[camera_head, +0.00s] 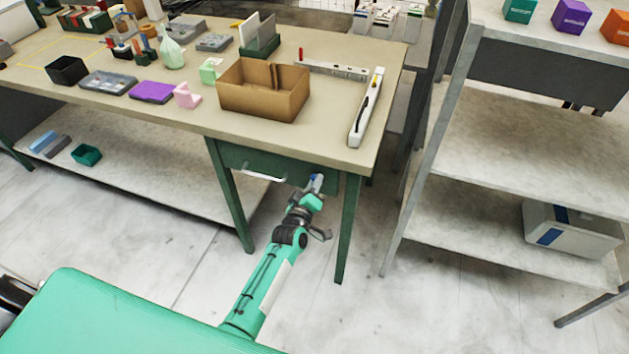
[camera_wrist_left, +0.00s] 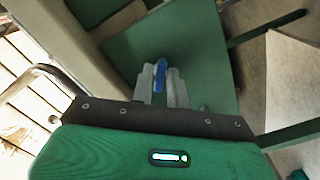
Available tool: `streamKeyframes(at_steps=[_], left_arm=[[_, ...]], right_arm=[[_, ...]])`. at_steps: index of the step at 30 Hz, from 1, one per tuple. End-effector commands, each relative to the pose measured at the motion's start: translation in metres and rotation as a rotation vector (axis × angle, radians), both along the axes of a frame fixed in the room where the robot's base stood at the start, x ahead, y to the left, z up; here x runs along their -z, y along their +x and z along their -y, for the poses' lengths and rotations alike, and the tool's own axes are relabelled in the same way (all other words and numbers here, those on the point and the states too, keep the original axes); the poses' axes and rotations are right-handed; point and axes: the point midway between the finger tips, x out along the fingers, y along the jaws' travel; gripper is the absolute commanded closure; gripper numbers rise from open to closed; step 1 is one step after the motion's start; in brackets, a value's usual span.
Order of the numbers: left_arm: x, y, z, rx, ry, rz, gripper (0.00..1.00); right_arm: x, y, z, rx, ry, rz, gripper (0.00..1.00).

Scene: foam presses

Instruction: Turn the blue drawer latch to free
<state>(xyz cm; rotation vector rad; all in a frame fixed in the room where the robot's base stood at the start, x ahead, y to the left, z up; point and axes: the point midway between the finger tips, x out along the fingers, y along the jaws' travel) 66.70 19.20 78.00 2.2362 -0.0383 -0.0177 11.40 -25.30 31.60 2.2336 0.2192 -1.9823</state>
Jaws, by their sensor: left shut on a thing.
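The blue drawer latch (camera_wrist_left: 161,76) shows in the left wrist view between my left gripper's fingers, in front of the green drawer front. My left gripper (camera_wrist_left: 160,85) is shut on the latch. In the head view the left gripper (camera_head: 314,188) is at the right part of the green drawer (camera_head: 235,157) under the table top, and a bit of the blue latch (camera_head: 317,180) shows at its tip. The fingers hide part of the latch, and its exact angle is hard to tell. My right gripper is not in view.
A pale handle bar (camera_head: 263,177) sticks out of the drawer left of the latch. Green table legs (camera_head: 347,230) stand on both sides. A cardboard box (camera_head: 262,100) and a white level-like tool (camera_head: 367,108) lie on the table above. A grey shelf (camera_head: 480,215) stands at the right.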

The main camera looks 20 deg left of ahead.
Motion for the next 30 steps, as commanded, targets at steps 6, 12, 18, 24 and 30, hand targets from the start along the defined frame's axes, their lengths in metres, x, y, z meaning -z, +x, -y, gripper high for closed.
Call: streamKeyframes(at_steps=[6, 12, 18, 24, 30], left_arm=[[0.0, 0.0, 0.0, 0.001, 0.205, 0.004, 1.0], [0.0, 0.0, 0.0, 0.001, 0.393, 0.01, 1.0], [0.0, 0.0, 0.001, 0.001, 0.576, 0.017, 1.0], [0.001, 0.0, 0.001, 0.0, 0.729, 0.023, 1.0], [0.001, 0.0, 0.0, 0.001, 0.837, 0.026, 1.0]], right_arm=[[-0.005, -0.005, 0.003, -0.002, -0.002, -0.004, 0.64], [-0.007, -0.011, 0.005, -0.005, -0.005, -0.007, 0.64], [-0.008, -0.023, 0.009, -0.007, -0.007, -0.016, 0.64], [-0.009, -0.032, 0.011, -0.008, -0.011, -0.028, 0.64], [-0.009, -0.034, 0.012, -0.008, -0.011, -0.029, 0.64]])
